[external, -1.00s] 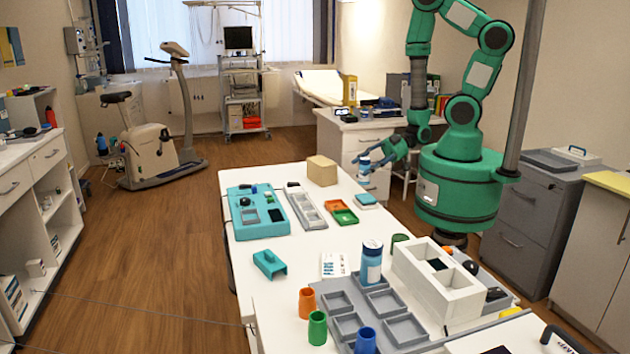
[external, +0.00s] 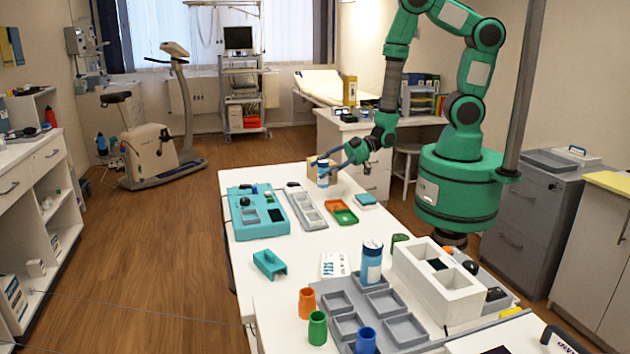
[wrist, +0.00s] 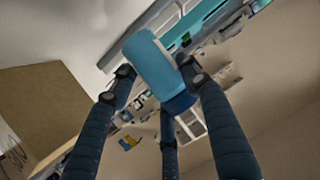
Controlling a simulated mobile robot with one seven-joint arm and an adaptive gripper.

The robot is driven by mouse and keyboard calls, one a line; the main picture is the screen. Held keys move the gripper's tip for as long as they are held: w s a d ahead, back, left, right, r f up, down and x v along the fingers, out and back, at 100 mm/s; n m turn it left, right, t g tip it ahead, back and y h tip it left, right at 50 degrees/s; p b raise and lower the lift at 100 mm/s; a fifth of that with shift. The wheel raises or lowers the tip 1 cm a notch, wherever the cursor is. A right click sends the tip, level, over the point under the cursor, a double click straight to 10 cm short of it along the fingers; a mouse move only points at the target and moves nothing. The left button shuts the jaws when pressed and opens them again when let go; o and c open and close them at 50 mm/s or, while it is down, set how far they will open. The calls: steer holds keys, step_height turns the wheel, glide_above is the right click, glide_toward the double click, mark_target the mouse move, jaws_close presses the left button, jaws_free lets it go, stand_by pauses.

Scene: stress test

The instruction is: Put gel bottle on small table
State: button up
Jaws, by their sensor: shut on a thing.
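My gripper (external: 330,161) is shut on a small blue and white bottle (external: 322,175), which I take to be the gel bottle. It holds the bottle roughly upright at the far end of the long white table (external: 290,251), in front of a tan block. In the wrist view the light-blue bottle (wrist: 152,62) with its darker blue end sits between the dark fingers (wrist: 160,88). I cannot tell whether the bottle touches the tabletop. I cannot tell which white table is the small table.
The tan block (external: 312,169) is close by the bottle. A larger blue bottle (external: 371,264) and a white divided box (external: 436,280) stand nearer the camera.

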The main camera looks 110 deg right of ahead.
steer(key=shift+m, duration=0.3)
steer(key=w+a, duration=0.1)
steer(key=w, duration=0.2)
steer(key=w+a, duration=0.1)
steer(key=w, duration=0.2)
steer(key=w+a+r, duration=0.1)
steer(key=w, duration=0.2)
steer(key=shift+a, duration=0.15)
steer(key=w+a+r+h, duration=0.1)
steer(key=w+a, duration=0.5)
steer(key=w, duration=0.2)
steer(key=shift+a+r, duration=0.2)
steer(key=shift+a, duration=0.2)
steer(key=shift+w, duration=0.1)
